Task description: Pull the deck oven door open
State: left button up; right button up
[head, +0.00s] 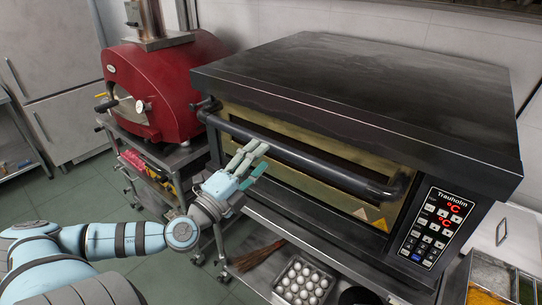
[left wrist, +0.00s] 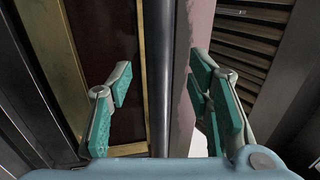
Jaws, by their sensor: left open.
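The deck oven (head: 360,75) is a wide black box with a control panel on its right front. Its door (head: 333,201) is brass-coloured with a dark window and looks shut. A long dark bar handle (head: 325,165) runs across the door; it also shows upright in the left wrist view (left wrist: 160,50). My left gripper (head: 257,160) is open at the handle, left of its middle. In the left wrist view the bar passes between the open fingers (left wrist: 163,85), with no clear contact. My right gripper is out of view.
A red domed oven (head: 165,85) stands on a cart at the left. Below the deck oven a metal shelf holds a tray of eggs (head: 305,283) and a broom (head: 258,255). A steel counter (head: 515,235) is at the right. Green tiled floor is free at the lower left.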

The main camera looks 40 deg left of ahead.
aim_at(269, 151)
pick_arm(q)
jog(key=w, duration=0.3)
jog(key=w+r+p, duration=0.1)
jog(key=w, duration=0.1)
jog(key=shift+w, duration=0.25)
grip_shut()
